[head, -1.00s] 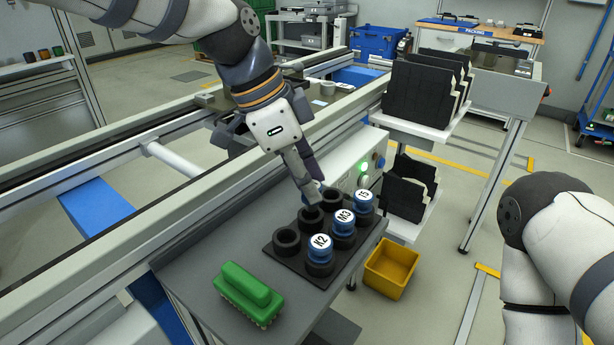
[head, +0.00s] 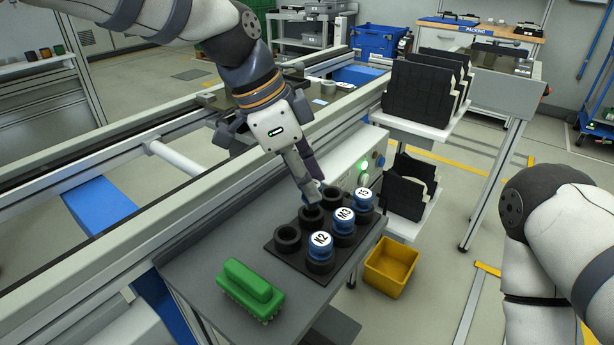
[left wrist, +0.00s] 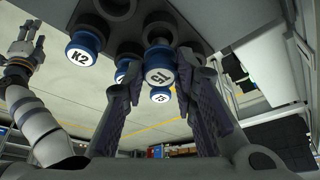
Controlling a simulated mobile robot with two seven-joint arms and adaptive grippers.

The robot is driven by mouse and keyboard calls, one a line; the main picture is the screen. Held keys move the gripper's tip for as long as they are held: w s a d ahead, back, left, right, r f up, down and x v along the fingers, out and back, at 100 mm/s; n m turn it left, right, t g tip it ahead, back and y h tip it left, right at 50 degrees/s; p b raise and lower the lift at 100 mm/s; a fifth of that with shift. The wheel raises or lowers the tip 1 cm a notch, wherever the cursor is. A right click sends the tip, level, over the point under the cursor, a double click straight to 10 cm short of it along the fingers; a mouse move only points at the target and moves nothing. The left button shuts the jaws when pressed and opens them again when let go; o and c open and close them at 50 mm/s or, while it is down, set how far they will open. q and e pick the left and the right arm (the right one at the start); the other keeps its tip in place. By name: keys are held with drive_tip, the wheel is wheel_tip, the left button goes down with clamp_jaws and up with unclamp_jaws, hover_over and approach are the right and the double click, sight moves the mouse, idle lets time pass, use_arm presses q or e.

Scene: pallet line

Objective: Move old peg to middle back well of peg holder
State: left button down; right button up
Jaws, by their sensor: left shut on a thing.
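The dark peg holder (head: 283,258) lies on the grey table with two rows of wells. Blue pegs with white labels stand in its front row: K2 (head: 320,248), M3 (head: 343,221) and one at the right (head: 364,199). The back left well (head: 287,238) and back middle well (head: 311,217) look empty. My right gripper (left wrist: 27,42) is small in the wrist view.
A green brush (head: 250,290) lies left of the holder on the table. A yellow bin (head: 391,268) sits lower, right of the table. The conveyor rail runs behind, and a box with a green light (head: 364,166) stands behind the holder's right end.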

use_arm(q)
drive_tip(key=shift+f, duration=1.2)
use_arm(e)
drive_tip(key=shift+w+r, duration=0.1)
idle(0.9)
use_arm(q)
drive_tip(key=c, duration=0.8)
unclamp_jaws()
drive_tip(key=shift+r+p, duration=0.35)
drive_tip(key=shift+r, duration=3.15)
use_arm(e)
drive_tip(key=shift+w+r+t, duration=0.3)
drive_tip(key=shift+w+r, duration=0.3)
